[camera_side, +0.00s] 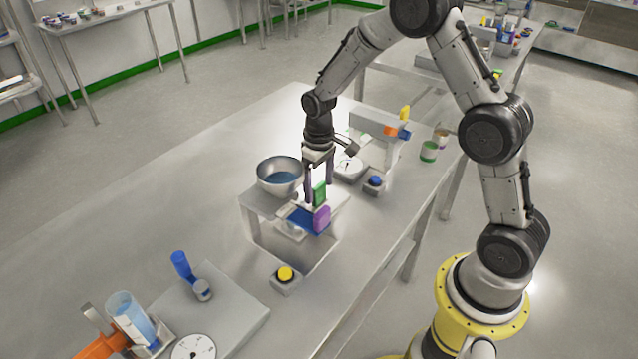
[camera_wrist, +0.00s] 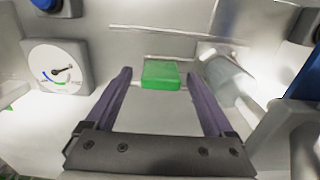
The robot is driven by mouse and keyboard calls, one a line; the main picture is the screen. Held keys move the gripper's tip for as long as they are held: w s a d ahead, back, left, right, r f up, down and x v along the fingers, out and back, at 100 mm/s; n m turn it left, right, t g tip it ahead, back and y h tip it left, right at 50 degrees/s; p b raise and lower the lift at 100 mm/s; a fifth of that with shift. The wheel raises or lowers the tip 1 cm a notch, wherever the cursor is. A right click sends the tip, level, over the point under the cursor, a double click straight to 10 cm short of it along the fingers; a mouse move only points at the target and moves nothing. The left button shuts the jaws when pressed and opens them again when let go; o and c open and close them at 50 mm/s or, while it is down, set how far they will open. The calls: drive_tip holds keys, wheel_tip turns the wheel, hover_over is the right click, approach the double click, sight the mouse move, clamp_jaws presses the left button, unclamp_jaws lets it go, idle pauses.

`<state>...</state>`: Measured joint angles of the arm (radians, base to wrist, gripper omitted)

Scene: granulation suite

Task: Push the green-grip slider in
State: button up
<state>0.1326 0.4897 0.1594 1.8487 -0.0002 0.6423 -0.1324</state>
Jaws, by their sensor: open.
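The green grip (camera_side: 319,193) of the slider stands on the small metal stand in the middle of the bench, beside a purple grip. In the wrist view the green grip (camera_wrist: 161,75) is a green block ahead of my fingertips, roughly centred between them. My gripper (camera_side: 319,190) is over the stand with its fingers pointing down, close to the green grip. In the wrist view my gripper (camera_wrist: 158,80) has its two purple fingers spread apart with nothing held between them. I cannot tell whether a finger touches the grip.
The purple grip (camera_side: 322,219) sits just in front of the green one, near a blue plate (camera_side: 303,222). A steel bowl (camera_side: 281,177) with blue contents stands to the left. A yellow button (camera_side: 285,274) and a blue button (camera_side: 375,181) are nearby.

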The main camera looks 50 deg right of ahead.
drive_tip(key=shift+r, duration=0.1)
wheel_tip(320, 180, up, 14)
idle(0.5)
drive_tip(key=shift+f, duration=0.2)
